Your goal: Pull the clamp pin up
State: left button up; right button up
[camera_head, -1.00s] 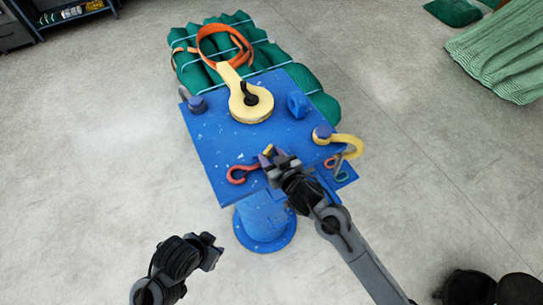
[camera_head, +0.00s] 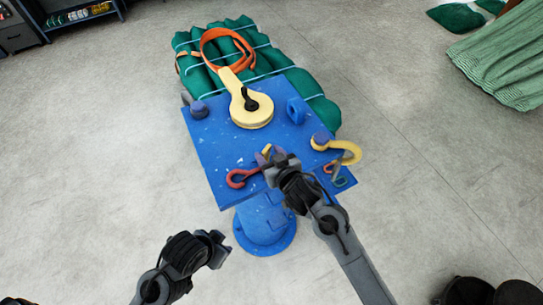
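My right gripper (camera_head: 270,157) is over the near part of the blue table plate (camera_head: 222,150), its fingertips apart. A small yellow piece (camera_head: 267,149) shows at its fingertips; I cannot tell whether they touch it, or whether it is the clamp pin. A red hook-shaped piece (camera_head: 237,179) lies just left of the gripper. Farther back lies a cream-yellow block (camera_head: 251,115) with a black upright piece (camera_head: 249,102) on it. My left gripper (camera_head: 221,248) is open and empty, in front of the table and left of its round blue pedestal (camera_head: 262,225).
A yellow hook (camera_head: 346,150) hangs off the plate's right edge by a purple-topped post (camera_head: 321,138). A blue lug (camera_head: 297,110) and a shackle post (camera_head: 199,109) stand on the plate. A green net bundle (camera_head: 318,105) with an orange strap (camera_head: 206,44) lies behind.

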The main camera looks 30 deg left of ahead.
jog(key=shift+d, duration=0.1)
jog(key=shift+s+d, duration=0.15)
jog(key=b+v, duration=0.1)
jog(key=v, duration=0.9)
jog(key=shift+r, duration=0.25)
jog(key=shift+f, duration=0.1)
